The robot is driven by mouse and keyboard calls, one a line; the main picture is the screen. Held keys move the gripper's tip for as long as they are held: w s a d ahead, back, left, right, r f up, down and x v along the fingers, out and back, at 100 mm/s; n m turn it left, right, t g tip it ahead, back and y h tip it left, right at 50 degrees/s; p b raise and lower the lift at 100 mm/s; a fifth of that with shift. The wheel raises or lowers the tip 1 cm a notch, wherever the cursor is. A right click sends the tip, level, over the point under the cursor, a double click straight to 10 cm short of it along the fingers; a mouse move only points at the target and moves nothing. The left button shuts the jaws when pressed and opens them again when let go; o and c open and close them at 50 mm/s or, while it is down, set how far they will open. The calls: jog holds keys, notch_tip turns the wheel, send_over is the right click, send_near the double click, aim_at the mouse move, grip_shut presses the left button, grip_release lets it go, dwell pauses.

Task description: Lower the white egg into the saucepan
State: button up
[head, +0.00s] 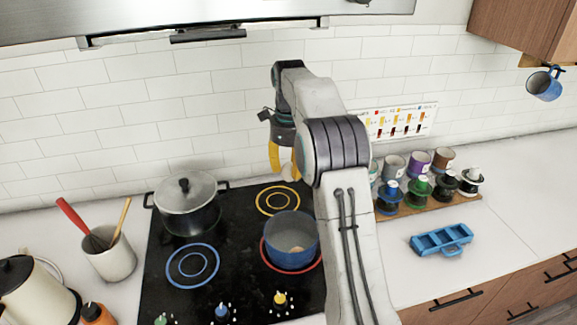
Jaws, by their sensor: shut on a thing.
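The white egg (288,172) shows only in part, as a pale shape at the yellow fingers of my gripper (282,163). My gripper is shut on it, and my own arm hides the right side of the grip. The egg is held in the air above the back of the cooktop. The saucepan (290,262) is blue, open and upright on the red-ringed burner at the front right of the cooktop. It is below my gripper in the picture. A small pale beige thing (297,250) lies inside it, too small to tell what.
A lidded grey pot (188,212) stands on the cooktop's back left. The yellow-ringed (278,201) and blue-ringed (192,265) burners are bare. A utensil crock (110,258) and kettle (35,295) stand left. Several jars and stands (419,188) and a blue tray (441,241) are right.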

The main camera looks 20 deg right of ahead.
jog(key=shift+f, duration=0.5)
notch_tip(320, 180, down, 9)
jog(key=b, duration=0.4)
jog(key=shift+b, duration=0.3)
jog(key=shift+f, duration=0.15)
dwell(0.4)
jog(key=shift+f+b, duration=2.95)
jog(key=shift+f, duration=1.45)
jog(key=shift+f, duration=0.35)
jog(key=o, duration=0.8)
jog(key=shift+c, duration=0.2)
